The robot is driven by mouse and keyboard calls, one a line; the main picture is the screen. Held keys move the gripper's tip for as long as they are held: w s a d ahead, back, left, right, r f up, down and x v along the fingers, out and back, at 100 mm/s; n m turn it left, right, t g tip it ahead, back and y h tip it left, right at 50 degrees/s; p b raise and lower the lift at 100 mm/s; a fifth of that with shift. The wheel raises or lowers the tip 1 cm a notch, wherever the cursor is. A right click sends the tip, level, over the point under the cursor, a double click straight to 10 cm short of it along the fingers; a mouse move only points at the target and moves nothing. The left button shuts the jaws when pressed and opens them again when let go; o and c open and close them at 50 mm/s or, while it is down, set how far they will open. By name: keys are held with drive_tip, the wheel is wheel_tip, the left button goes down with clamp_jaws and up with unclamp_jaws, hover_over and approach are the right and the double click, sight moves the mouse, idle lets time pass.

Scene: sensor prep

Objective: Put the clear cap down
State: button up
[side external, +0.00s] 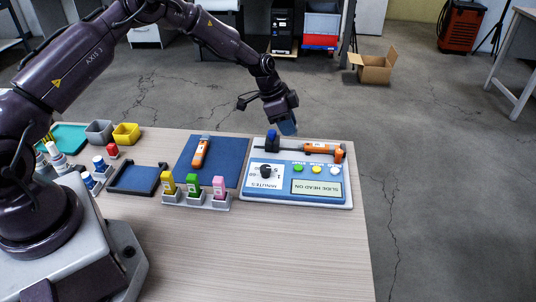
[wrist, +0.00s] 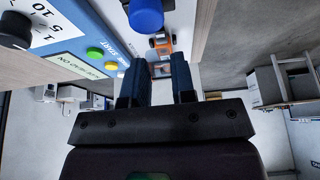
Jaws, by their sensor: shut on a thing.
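My gripper (side external: 288,128) is above the far edge of the table, over the back of the blue-and-white control station (side external: 262,200). In the wrist view its two blue fingers (wrist: 160,64) stand a small gap apart, shut on the clear cap. An orange-and-black device (side external: 325,149) lies along the station's back.
An orange tool (side external: 201,152) lies on a dark blue mat (side external: 228,170). A dark-framed blue tray (side external: 136,180) and small bins (side external: 126,133) are further left. The front table (side external: 250,255) is clear.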

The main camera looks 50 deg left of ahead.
drive_tip(key=shift+a, duration=0.2)
drive_tip(key=s+a+r+n, duration=0.1)
drive_tip(key=a+r, duration=0.4)
drive_tip(key=a, duration=0.2)
drive_tip(key=s+a+r, duration=0.2)
drive_tip(key=s, duration=0.4)
drive_tip(key=s+a+r, duration=0.2)
drive_tip(key=s, duration=0.4)
drive_tip(key=s+d+f+m+g, duration=0.1)
drive_tip(key=s+d+m, duration=0.25)
drive_tip(key=s, duration=0.45)
drive_tip(key=s+d+m+g+h, duration=0.1)
drive_tip(key=s+d+m, duration=0.25)
drive_tip(key=s, duration=0.35)
drive_tip(key=s+d+f+m+g, duration=0.15)
drive_tip(key=s+d, duration=0.25)
drive_tip(key=s, duration=0.4)
drive_tip(key=m, duration=0.2)
hover_over(208, 180)
drive_tip(key=a, duration=0.1)
drive_tip(key=shift+n, duration=0.25)
drive_tip(key=f, duration=0.8)
drive_tip(key=shift+s+f, duration=0.3)
drive_tip(key=shift+f, duration=0.1)
drive_tip(key=shift+w+f, duration=0.2)
drive_tip(key=shift+f, duration=0.05)
drive_tip(key=shift+w+a+f, duration=0.15)
drive_tip(key=shift+f, duration=1.55)
drive_tip(key=shift+f, duration=0.15)
